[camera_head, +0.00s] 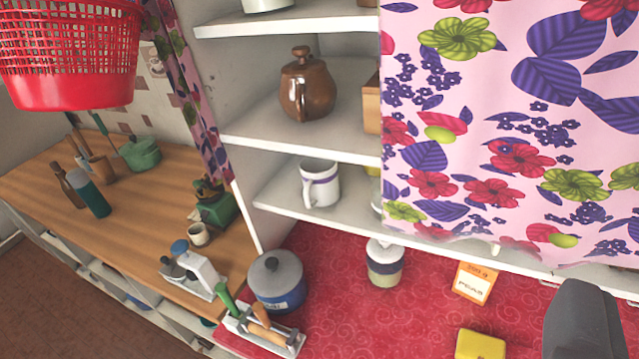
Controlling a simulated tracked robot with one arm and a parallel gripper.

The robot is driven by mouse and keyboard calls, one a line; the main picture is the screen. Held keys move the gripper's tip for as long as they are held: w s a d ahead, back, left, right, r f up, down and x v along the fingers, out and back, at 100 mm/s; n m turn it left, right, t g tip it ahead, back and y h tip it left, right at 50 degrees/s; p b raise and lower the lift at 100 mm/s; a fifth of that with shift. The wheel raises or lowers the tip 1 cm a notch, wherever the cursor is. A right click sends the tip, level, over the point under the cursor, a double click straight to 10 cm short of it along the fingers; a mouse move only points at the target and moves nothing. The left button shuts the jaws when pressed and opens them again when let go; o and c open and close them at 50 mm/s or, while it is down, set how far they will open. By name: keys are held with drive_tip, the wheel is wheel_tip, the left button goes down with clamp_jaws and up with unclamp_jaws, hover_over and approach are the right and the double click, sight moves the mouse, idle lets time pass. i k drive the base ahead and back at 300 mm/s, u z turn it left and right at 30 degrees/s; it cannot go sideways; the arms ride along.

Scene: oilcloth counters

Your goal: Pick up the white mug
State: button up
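A white mug (320,184) with a purple band stands upright on the lowest visible shelf, left of the floral curtain. Its handle points left. A smaller whitish cup (198,234) stands on the wooden counter further left. My gripper (585,318) shows only as a dark grey shape at the bottom right edge, well to the right of and apart from the white mug. Its fingertips cannot be made out, and I see nothing held in it.
The floral curtain (510,120) covers the right of the shelves. A brown jug (307,88) stands one shelf above the mug. Below, the red counter (335,285) holds a blue pot (276,281), a lidded jar (385,264) and a yellow block (480,346). A red basket (70,70) hangs upper left.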

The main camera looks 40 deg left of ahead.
sight(320, 177)
drive_tip(key=z, duration=1.75)
drive_tip(key=k, duration=1.25)
drive_tip(key=u, duration=1.5)
drive_tip(key=i, duration=1)
drive_tip(key=u, duration=0.05)
